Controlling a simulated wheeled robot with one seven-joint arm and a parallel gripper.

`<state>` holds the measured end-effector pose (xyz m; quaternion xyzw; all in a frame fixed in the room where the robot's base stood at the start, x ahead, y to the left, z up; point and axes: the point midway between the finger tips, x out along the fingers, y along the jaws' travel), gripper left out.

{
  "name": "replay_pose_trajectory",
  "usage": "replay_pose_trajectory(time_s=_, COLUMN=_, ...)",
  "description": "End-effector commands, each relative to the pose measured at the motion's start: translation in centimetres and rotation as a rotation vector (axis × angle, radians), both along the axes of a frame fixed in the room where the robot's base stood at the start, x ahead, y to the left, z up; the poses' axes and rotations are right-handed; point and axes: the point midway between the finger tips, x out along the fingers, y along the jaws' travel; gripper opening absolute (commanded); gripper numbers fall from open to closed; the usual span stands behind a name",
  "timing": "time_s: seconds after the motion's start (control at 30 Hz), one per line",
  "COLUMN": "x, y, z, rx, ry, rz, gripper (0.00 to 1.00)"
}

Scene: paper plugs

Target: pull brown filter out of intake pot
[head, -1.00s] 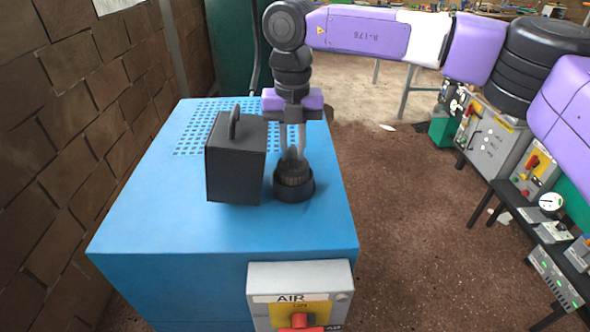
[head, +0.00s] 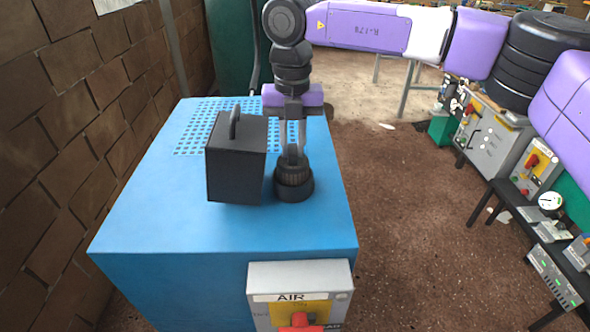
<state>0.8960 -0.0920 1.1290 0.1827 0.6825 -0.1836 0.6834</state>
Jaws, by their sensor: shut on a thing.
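The intake pot (head: 294,191) is a short black round pot standing on the blue cabinet top. The brown filter (head: 294,177) shows as a narrow dark-brown ribbed band at the pot's mouth, with a black cap above it. Its lower part is hidden in the pot. My gripper (head: 292,153) points straight down over the pot, its two grey fingers shut on the narrow top of the filter. The fingertips are small and partly merge with the dark cap.
A black box with a top handle (head: 236,165) stands close to the left of the pot. The blue cabinet (head: 160,215) has a perforated grid at the back and an AIR switch panel (head: 270,298) in front. A brick wall (head: 60,130) is at left.

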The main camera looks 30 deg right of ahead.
Motion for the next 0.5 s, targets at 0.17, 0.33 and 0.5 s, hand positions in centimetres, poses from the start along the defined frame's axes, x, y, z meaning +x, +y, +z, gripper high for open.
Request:
replay_pose_trajectory(time_s=0.17, x=0.0, y=0.0, z=0.6, rx=-0.001, ry=-0.001, rz=0.0, gripper=0.0)
replay_pose_trajectory(time_s=0.33, x=0.0, y=0.0, z=1.1, rx=-0.001, ry=-0.001, rz=0.0, gripper=0.0)
replay_pose_trajectory(time_s=0.5, x=0.0, y=0.0, z=1.6, rx=-0.001, ry=-0.001, rz=0.0, gripper=0.0)
